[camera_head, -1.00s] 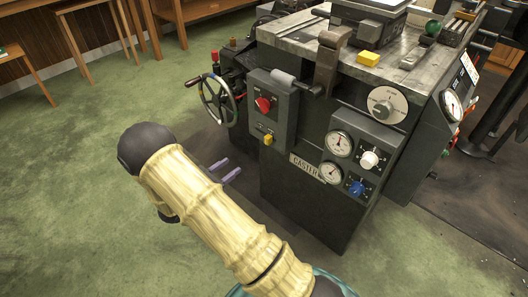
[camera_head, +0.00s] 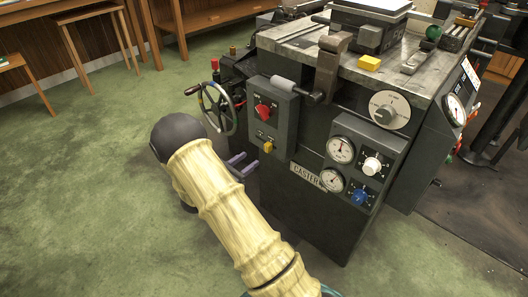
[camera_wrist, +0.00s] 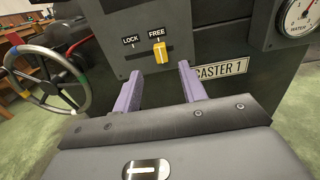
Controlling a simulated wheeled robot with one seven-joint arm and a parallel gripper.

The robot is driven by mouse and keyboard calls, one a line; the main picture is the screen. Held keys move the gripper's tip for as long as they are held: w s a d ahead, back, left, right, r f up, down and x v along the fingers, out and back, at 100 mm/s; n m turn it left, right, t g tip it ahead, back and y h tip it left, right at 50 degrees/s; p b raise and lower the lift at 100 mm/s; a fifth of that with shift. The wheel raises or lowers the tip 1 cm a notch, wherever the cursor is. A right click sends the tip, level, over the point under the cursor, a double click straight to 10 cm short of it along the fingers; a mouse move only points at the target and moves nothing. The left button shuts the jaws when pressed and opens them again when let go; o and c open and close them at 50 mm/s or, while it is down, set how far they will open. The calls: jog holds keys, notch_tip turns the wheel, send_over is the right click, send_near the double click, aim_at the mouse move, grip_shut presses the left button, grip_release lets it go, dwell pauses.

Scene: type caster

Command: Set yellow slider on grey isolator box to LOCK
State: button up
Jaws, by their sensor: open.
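The grey isolator box (camera_head: 273,112) is mounted on the front left of the caster and carries a red rotary knob (camera_head: 263,112). Its yellow slider (camera_head: 268,147) sits low on the box. In the wrist view the yellow slider (camera_wrist: 160,52) stands under the FREE label (camera_wrist: 157,33), at the right end of its slot. The LOCK label (camera_wrist: 131,41) is to its left. My gripper (camera_wrist: 160,82) is open and empty, its purple fingers pointing at the box. The slider shows between and beyond the fingertips. In the head view my gripper (camera_head: 243,165) is just below and left of the slider, partly hidden by my arm.
A handwheel (camera_head: 219,108) stands left of the box; it also shows in the wrist view (camera_wrist: 48,80). A CASTER plate (camera_head: 306,174), gauges (camera_head: 340,150) and knobs lie to the right. Green floor is clear at left.

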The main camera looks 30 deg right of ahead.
aim_at(266, 147)
jog(key=b+x, duration=0.2)
jog(key=x, duration=0.7)
grip_shut()
